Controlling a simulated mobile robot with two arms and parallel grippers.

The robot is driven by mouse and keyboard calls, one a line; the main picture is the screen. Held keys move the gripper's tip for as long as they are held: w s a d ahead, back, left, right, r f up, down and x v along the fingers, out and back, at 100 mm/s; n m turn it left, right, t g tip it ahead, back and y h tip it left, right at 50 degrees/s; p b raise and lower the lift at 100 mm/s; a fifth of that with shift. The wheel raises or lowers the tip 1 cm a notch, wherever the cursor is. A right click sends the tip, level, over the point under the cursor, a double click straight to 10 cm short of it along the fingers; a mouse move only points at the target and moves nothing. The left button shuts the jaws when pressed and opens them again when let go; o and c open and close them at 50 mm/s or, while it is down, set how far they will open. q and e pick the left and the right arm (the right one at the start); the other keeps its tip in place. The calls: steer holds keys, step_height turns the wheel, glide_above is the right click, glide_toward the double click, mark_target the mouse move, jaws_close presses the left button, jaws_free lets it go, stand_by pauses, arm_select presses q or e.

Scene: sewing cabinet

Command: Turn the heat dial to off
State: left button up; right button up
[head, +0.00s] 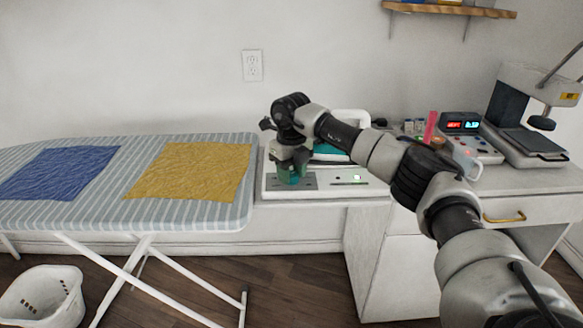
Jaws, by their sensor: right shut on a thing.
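My right gripper (290,177) points down at the left end of the white iron station (268,186), over a small grey panel (312,183). Its fingers are shut on what seems to be the heat dial, which they hide. I cannot read the dial's pointer or marks. A white and teal iron (352,117) rests on the station behind my right arm, partly hidden by it. A small lit indicator (357,177) shows on the station's front, right of the gripper. My left gripper is not in view.
A striped ironing board (200,222) with a blue cloth (60,173) and a yellow cloth (190,171) stands left of the station. A device with lit displays (463,125) and a heat press (530,110) stand at the right. A white basket (42,297) is on the floor.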

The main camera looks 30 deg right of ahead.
steer(key=n+p, duration=0.1)
steer(key=n, duration=0.1)
steer(key=n+p, duration=0.1)
steer(key=shift+r+n, duration=0.2)
steer(key=shift+n, duration=0.2)
steer(key=n+p, duration=0.1)
steer(key=n, duration=0.2)
steer(key=shift+n, duration=0.3)
steer(key=n+p, duration=0.1)
steer(key=n, duration=0.2)
steer(key=shift+f+n, duration=0.1)
steer(key=shift+n, duration=0.2)
steer(key=n, duration=0.9)
steer(key=shift+w, duration=0.1)
steer(key=n, duration=0.4)
steer(key=shift+n, duration=0.3)
steer(key=n, duration=0.4)
steer(key=shift+f, duration=0.1)
steer(key=n, duration=0.4)
steer(key=shift+n, duration=0.6)
